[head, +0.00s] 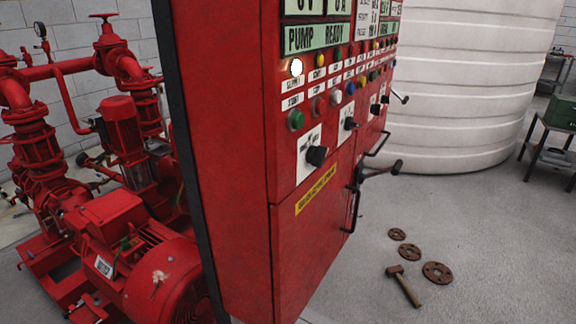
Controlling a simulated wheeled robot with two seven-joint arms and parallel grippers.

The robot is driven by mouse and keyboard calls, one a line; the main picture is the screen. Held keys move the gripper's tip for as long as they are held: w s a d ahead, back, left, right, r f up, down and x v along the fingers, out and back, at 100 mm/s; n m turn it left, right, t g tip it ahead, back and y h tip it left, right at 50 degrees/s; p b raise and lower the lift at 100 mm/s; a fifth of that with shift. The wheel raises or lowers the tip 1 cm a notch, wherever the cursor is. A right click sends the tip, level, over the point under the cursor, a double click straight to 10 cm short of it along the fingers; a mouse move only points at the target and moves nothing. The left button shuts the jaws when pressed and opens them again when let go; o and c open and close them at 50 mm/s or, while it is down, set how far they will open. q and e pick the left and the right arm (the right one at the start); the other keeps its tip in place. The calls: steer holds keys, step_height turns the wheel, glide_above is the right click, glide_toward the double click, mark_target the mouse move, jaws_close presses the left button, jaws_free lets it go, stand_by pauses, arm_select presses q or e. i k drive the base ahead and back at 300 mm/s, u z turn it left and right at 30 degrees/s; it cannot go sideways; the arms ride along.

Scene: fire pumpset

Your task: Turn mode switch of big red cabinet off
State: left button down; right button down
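The big red cabinet (235,170) stands close in front of me, its front panel seen at a steep angle. A black rotary switch (316,155) on a white plate sits low on the panel's near side. A second black rotary switch (350,123) and a third (375,108) sit farther along. Their label text is too small to read, so I cannot tell which is the mode switch or its setting. A display above reads PUMP READY (318,38). A white lamp (296,67) looks lit. Neither of my grippers is in view.
Red pumps and pipes (120,200) fill the left. Black handles (380,168) jut from the cabinet front. A hammer (404,284) and rusty flanges (437,272) lie on the floor at right. A white tank (460,90) stands behind. Floor right of the cabinet is mostly free.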

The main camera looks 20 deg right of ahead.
mark_target(315, 156)
steer(key=u, duration=0.55)
steer(key=k, duration=1.3)
steer(key=z, duration=0.3)
steer(key=i, duration=0.85)
steer(key=z, duration=0.7)
